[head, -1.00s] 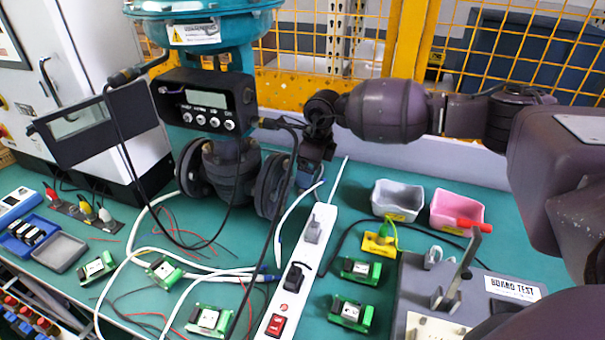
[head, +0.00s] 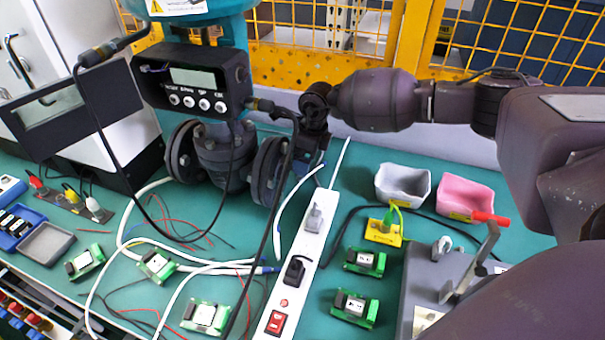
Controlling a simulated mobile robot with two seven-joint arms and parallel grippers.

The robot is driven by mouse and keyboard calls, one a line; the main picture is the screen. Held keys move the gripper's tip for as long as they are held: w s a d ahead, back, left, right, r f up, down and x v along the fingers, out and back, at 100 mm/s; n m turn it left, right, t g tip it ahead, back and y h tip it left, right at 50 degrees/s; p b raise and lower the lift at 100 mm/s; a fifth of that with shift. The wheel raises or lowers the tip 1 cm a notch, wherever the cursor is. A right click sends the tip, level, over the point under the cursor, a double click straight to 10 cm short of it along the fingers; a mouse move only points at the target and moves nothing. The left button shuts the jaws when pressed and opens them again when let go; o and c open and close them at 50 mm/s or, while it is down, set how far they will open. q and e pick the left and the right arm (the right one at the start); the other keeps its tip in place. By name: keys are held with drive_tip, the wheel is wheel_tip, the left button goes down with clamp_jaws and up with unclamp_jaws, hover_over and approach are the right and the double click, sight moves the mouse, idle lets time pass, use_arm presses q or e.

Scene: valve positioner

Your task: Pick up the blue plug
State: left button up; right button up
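Two blue cable ends show in the head view, and I cannot tell which one is the blue plug. One blue end (head: 266,269) of a white cable lies on the green table, close to the left side of the white power strip. Another blue end (head: 320,168) is at the top of a white cable behind the strip, just below my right gripper. My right gripper (head: 309,152) points down beside the valve's right flange. Its fingers are dark and small, so their opening and any contact are unclear. My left gripper is out of view.
The power strip (head: 304,240) holds a grey plug (head: 313,217) and a black plug (head: 295,270). The valve (head: 224,158) and its display box (head: 192,85) stand left of my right gripper. A black cable hangs in front. Grey (head: 402,184) and pink (head: 465,197) bins stand right.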

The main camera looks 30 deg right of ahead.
drive_tip(key=f, duration=0.3)
drive_tip(key=f+b, duration=0.1)
drive_tip(key=f, duration=0.1)
drive_tip(key=shift+w, duration=0.4)
drive_tip(key=shift+r, duration=0.1)
drive_tip(key=c, duration=1.1)
